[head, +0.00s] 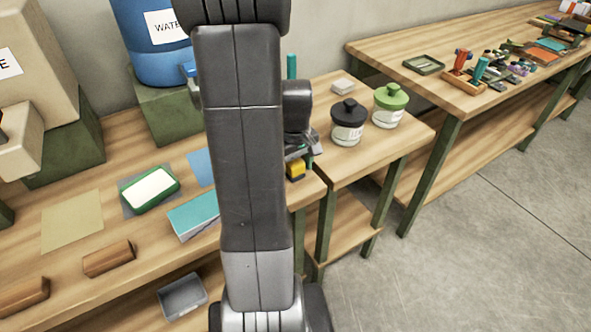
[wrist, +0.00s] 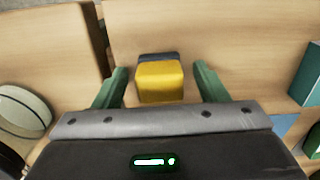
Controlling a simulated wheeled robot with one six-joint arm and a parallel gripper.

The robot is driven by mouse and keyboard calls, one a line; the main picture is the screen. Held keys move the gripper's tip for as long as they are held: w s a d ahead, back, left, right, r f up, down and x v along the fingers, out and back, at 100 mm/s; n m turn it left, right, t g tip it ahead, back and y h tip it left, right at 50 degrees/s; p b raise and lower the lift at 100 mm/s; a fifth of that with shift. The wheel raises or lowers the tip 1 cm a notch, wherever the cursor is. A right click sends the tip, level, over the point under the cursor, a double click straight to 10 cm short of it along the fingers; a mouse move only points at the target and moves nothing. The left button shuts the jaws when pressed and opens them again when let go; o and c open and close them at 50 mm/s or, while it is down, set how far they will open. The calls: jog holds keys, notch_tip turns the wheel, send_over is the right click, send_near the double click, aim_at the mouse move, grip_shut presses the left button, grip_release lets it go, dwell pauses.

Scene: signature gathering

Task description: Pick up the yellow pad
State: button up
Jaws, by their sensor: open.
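The yellow pad (wrist: 160,83) is a small yellow block on the wooden bench, with a dark part along its far side. In the wrist view it sits between the two green fingers of my gripper (wrist: 160,88), with a gap on each side. In the head view the yellow pad (head: 296,171) shows just right of my arm, near the bench's front edge, below my gripper (head: 303,150). My gripper is open and holds nothing. My arm hides part of the bench around it.
A black-lidded jar (head: 348,124) and a green-lidded jar (head: 390,105) stand right of the gripper. A teal box (head: 193,213) and a green-rimmed tray (head: 149,190) lie left of my arm. A blue water container (head: 155,50) stands behind. A gap separates this bench from the right-hand one.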

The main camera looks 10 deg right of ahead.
aim_at(296, 164)
jog(key=c, duration=1.1)
jog(key=shift+o, duration=0.2)
notch_tip(296, 164, up, 10)
jog(key=shift+r, duration=0.1)
jog(key=o, duration=0.3)
jog(key=shift+c, duration=1.1)
